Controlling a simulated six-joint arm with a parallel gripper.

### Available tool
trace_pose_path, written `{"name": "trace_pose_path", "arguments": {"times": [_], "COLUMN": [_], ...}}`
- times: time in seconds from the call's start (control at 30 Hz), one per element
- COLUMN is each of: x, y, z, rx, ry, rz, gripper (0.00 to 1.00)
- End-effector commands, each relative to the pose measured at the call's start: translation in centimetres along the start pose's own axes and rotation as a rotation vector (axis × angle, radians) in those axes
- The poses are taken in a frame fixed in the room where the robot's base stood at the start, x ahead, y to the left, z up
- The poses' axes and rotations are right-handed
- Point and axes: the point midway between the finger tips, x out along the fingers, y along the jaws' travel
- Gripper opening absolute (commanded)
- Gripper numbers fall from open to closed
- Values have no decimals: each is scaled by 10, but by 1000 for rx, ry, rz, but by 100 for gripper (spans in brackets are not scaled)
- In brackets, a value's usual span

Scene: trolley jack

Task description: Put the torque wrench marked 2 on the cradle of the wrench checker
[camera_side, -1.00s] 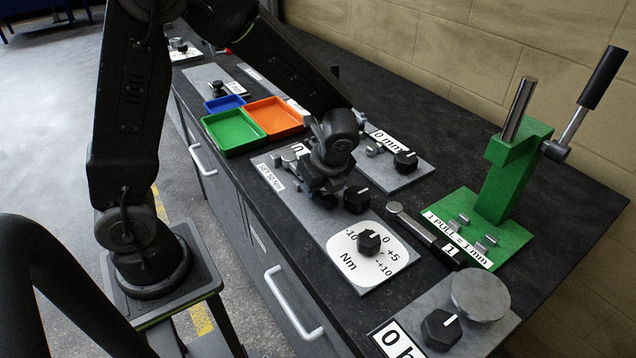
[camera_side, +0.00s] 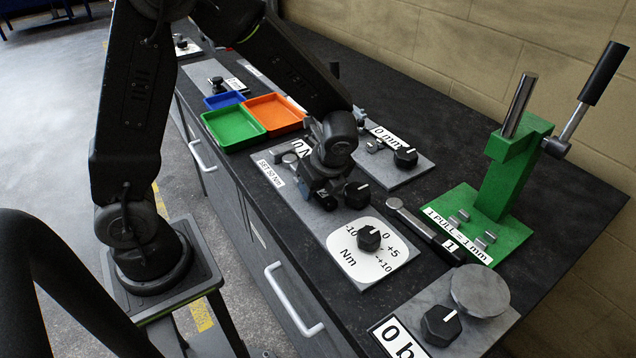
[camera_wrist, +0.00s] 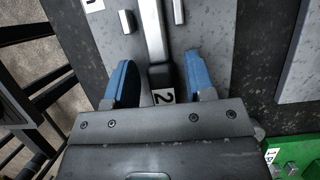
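The torque wrench marked 2 (camera_wrist: 153,38) shows in the wrist view, its metal shaft running up the picture and its tag near my gripper. It lies over the grey plate of the wrench checker (camera_wrist: 213,28), between two small metal cradle blocks (camera_wrist: 126,21). I cannot tell whether it rests fully down. My gripper (camera_wrist: 160,82) is open, with blue fingers on both sides of the wrench's dark handle and gaps visible. In the side view my gripper (camera_side: 322,195) is low over the checker plate (camera_side: 273,160) and hides most of the wrench.
The checker's Nm dial (camera_side: 372,262) is in front of my gripper. The torque wrench marked 1 (camera_side: 425,230) lies beside the green press (camera_side: 495,200). Green (camera_side: 232,143) and orange (camera_side: 275,128) trays stand behind. A plate labelled 0 mm (camera_side: 398,172) is to the right.

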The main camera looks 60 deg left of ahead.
Motion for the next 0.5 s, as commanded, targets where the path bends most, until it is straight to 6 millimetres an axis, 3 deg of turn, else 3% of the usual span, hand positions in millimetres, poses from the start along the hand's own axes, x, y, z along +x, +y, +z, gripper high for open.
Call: {"name": "trace_pose_path", "arguments": {"times": [0.33,0.5], "x": [-3,-23], "y": [0,-1], "z": [1,5], "rx": [-1,-2], "ry": [1,1], "rz": [-2,-7], "gripper": [55,55]}}
